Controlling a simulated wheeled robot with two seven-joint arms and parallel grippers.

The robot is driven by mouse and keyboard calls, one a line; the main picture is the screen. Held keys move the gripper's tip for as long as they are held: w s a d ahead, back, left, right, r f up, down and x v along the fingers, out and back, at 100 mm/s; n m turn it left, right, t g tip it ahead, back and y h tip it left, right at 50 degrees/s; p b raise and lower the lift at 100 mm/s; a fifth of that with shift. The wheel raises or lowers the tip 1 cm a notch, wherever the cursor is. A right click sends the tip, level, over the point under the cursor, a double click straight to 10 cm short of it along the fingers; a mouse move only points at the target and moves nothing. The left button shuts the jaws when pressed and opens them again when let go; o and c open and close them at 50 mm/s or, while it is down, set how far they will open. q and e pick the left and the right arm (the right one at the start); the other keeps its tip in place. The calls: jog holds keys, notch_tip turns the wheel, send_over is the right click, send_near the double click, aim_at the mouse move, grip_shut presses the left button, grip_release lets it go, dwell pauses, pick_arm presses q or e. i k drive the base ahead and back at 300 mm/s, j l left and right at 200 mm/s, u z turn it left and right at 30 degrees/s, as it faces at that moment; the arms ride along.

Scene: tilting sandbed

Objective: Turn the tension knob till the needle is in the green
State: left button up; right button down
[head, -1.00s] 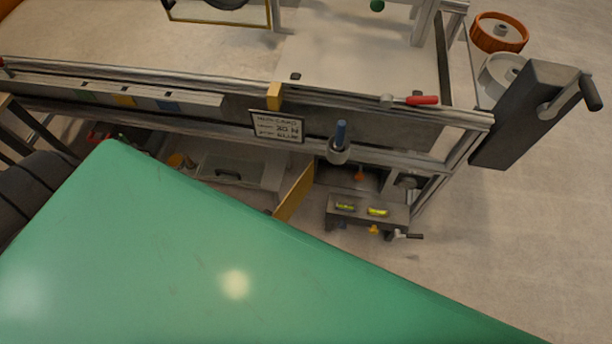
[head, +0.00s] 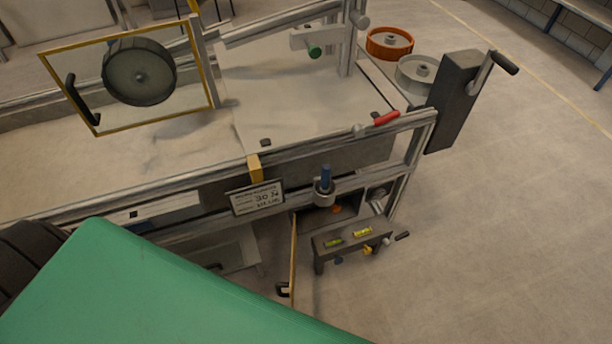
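No needle or dial face can be made out, and I cannot tell which knob is the tension knob. A green knob (head: 314,51) sits on a pale bracket under the frame at the far end of the sandbed (head: 290,105). A small orange knob (head: 337,209) shows inside the open compartment below the bed's front rail. A blue-handled part (head: 326,178) stands upright in a grey collar on that rail. A small card (head: 257,199) with printed text hangs beside it; the text is too small to read surely. Neither of my grippers is in view.
A hinged door (head: 293,255) stands open below the rail. A grey bench with two spirit levels (head: 348,238) stands beside it.

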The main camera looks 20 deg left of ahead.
aim_at(335, 208)
jog(key=k+j, duration=0.15)
jog(key=j, duration=0.15)
jog(key=k+j, duration=0.1)
jog(key=j, duration=0.25)
jog(key=k+j, duration=0.15)
jog(key=j, duration=0.15)
jog(key=k+j+z, duration=0.1)
jog(key=j, duration=0.25)
